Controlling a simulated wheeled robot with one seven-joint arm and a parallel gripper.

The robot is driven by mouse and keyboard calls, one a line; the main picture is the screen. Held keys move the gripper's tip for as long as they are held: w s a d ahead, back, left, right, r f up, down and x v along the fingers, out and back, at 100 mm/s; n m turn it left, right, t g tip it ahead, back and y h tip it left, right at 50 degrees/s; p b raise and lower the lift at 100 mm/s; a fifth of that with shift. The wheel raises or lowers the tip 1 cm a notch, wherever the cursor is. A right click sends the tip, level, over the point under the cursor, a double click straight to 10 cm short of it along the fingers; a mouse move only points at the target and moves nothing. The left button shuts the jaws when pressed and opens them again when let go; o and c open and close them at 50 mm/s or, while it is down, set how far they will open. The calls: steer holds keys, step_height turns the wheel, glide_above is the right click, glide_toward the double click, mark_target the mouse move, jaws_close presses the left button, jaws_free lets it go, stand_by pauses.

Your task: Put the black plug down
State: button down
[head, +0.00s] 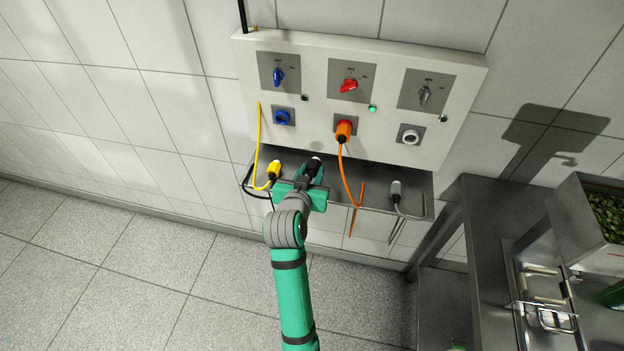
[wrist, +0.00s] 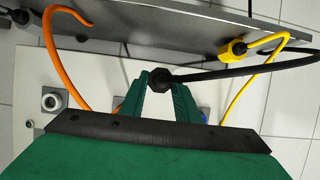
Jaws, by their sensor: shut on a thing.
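The black plug (wrist: 160,80) is between the two green fingers of my gripper (wrist: 158,98) in the wrist view. A black cable runs from it to the right. In the head view my gripper (head: 300,180) is at the metal shelf (head: 370,185) under the wall panel, and the dark plug (head: 312,165) shows at its fingertips. The fingers are shut on the plug. I cannot tell whether the plug touches the shelf.
A yellow plug (head: 273,170) lies on the shelf close left of my gripper, and a grey plug (head: 396,188) is at the right. An orange plug (head: 343,130) sits in the middle socket of the panel (head: 440,80), its orange cable hanging right of my gripper. The blue socket (head: 282,117) is empty.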

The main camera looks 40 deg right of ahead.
mark_target(313, 174)
steer(key=f, duration=0.1)
steer(key=w+d+f, duration=0.1)
steer(key=d+f, duration=0.1)
steer(key=shift+w+f, duration=0.3)
steer(key=shift+w, duration=0.1)
steer(key=shift+w+f, duration=0.15)
steer(key=shift+f, duration=1.45)
steer(key=shift+f, duration=0.3)
steer(key=c, duration=1.3)
jaws_free()
steer(key=shift+c, duration=0.2)
steer(key=shift+r, duration=0.1)
steer(key=shift+r, duration=0.3)
steer(key=v, duration=1.1)
steer(key=shift+s+a, duration=0.3)
